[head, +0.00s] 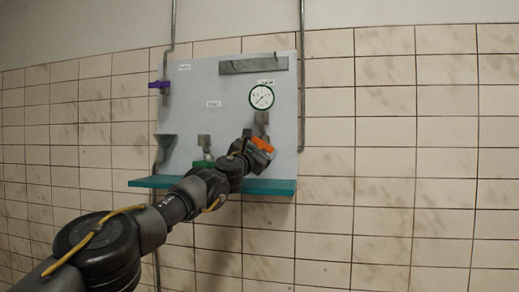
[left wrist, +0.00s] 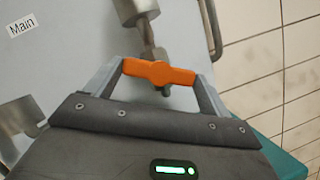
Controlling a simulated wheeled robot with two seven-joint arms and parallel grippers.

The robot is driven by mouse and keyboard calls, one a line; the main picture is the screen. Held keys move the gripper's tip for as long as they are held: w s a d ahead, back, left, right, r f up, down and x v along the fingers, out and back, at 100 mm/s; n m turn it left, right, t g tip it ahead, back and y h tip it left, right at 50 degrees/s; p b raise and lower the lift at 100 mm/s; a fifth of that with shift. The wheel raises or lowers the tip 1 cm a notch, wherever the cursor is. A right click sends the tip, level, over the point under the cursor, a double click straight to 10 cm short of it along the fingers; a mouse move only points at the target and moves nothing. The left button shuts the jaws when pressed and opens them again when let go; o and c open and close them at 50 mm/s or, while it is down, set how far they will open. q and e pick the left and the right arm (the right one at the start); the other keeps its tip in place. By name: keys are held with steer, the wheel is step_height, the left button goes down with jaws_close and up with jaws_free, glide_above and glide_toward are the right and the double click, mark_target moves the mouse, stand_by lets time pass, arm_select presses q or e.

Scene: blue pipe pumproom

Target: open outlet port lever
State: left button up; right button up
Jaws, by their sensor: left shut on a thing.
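An orange lever (head: 262,145) shows at the end of my left arm, on the right part of a pale panel (head: 228,78). In the left wrist view the orange lever (left wrist: 158,73) lies crosswise between the two fingers of my left gripper (left wrist: 157,75), which is shut on it. A grey metal fitting (left wrist: 137,12) with a short stem runs up behind the lever. In the head view my left gripper (head: 258,147) partly hides the lever and its fitting. My right gripper is in neither view.
A round gauge (head: 262,97) sits above the lever. A purple handle (head: 159,85) and a funnel-like fitting (head: 165,142) are on the left. A green part (head: 203,163) lies beside my wrist. A teal ledge (head: 270,187) runs below the panel. The tiled wall (head: 415,120) at right is clear.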

arm_select(q)
steer(key=m, duration=0.2)
steer(key=m+g+h+p, duration=0.1)
steer(key=m, duration=0.1)
steer(key=m+g, duration=0.1)
steer(key=m, duration=0.1)
steer(key=shift+a+r+h+p, duration=0.2)
steer(key=shift+r+h+p, duration=0.1)
steer(key=shift+r+p, duration=0.05)
steer(key=m+g+p, duration=0.1)
steer(key=m, duration=0.2)
steer(key=shift+r+m+g+p, duration=0.1)
steer(key=shift+m+g+p, duration=0.2)
steer(key=shift+g+p, duration=0.1)
steer(key=shift+m+g+p, duration=0.3)
steer(key=shift+m+p, duration=0.25)
steer(key=shift+m, duration=0.55)
steer(key=o, duration=0.9)
steer(key=shift+a, duration=0.1)
